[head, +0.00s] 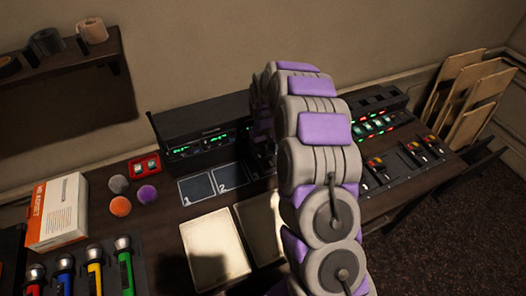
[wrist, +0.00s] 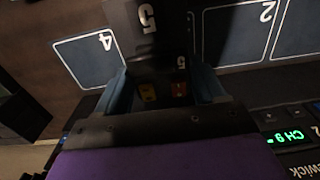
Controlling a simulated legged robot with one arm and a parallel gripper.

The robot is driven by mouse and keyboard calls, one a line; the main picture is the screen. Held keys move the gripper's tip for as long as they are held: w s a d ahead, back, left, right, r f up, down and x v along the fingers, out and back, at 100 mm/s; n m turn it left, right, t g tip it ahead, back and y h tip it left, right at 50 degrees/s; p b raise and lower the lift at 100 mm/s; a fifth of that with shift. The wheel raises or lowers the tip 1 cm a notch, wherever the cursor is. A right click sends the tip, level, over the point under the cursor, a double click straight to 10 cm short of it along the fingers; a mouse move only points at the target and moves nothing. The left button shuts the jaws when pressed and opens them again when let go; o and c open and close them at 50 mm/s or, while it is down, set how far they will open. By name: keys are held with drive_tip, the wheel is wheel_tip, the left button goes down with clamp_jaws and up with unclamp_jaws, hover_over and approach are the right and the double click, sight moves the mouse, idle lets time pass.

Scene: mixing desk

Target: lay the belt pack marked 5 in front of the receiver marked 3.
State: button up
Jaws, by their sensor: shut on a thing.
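My gripper (wrist: 162,82) is shut on the dark belt pack marked 5 (wrist: 146,18) in the wrist view. Its blue-grey fingers lie on both sides of the pack, above the desk mat squares. The square marked 4 (wrist: 88,58) shows to the left and the square marked 2 (wrist: 245,35) to the right; the pack and gripper cover the space between them. In the head view, my arm hides the gripper, pack and part of the receiver rack (head: 205,140).
In the head view, squares 1 (head: 196,190) and 2 (head: 229,178) look empty. Pale pads (head: 214,248), foam balls (head: 121,206), a red case (head: 145,166) and a white-orange box (head: 58,212) stand left. A mixer (head: 408,158) stands right.

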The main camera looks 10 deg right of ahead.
drive_tip(key=shift+w+f+b, duration=0.1)
drive_tip(key=shift+f+b, duration=0.8)
drive_tip(key=shift+f, duration=2.6)
drive_tip(key=shift+r+p, duration=0.15)
drive_tip(key=shift+p, duration=0.4)
drive_tip(key=shift+f, duration=0.65)
drive_tip(key=o, duration=1.2)
drive_tip(key=shift+r+p, duration=1.3)
drive_tip(key=shift+r, duration=2.2)
